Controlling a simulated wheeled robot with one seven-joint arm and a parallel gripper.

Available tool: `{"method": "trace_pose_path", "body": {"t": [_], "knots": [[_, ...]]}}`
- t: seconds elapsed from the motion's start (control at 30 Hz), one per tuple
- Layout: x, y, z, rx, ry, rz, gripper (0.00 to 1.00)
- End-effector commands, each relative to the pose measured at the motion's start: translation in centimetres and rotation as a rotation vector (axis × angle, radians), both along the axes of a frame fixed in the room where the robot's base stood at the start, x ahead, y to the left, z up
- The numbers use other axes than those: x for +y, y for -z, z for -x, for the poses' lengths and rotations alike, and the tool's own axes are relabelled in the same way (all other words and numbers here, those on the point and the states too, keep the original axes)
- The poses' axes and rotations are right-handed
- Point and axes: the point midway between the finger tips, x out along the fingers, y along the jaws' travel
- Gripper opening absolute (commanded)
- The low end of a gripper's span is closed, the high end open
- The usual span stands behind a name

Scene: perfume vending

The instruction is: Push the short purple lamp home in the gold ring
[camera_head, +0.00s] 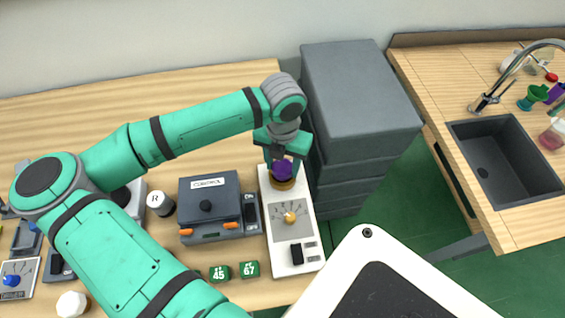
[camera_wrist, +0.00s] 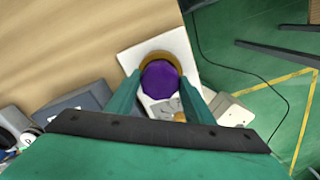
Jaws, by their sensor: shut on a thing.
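The short purple lamp (camera_head: 282,170) sits at the far end of a white panel (camera_head: 291,258), inside or just above the gold ring (camera_head: 284,184). In the wrist view the purple lamp (camera_wrist: 161,80) shows as a round top, with the gold ring (camera_wrist: 178,63) around its far side. My gripper (camera_head: 281,160) points down over the panel, with one finger on each side of the lamp, shut on it. How deep the lamp sits in the ring cannot be told.
A dark grey control box (camera_head: 209,205) stands left of the panel. A grey drawer cabinet (camera_head: 358,100) rises close behind and right of my gripper. The panel also has a dial with an orange knob (camera_head: 290,217) and a black switch (camera_head: 297,254). Green numbered blocks (camera_head: 219,273) lie in front.

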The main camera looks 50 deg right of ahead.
Motion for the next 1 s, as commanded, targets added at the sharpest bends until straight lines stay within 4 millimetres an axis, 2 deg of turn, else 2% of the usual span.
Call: {"method": "trace_pose_path", "body": {"t": [0.83,0.87,0.9,0.93,1.0], "knots": [[-0.02,0.39,-0.01,0.000,0.000,0.001,0.31],[-0.02,0.39,-0.01,0.000,0.000,0.000,0.55],[-0.02,0.39,-0.01,0.000,0.000,0.000,0.64],[-0.02,0.39,-0.01,0.000,0.000,0.000,0.69],[0.01,0.39,-0.02,0.000,-0.001,0.000,0.69]]}}
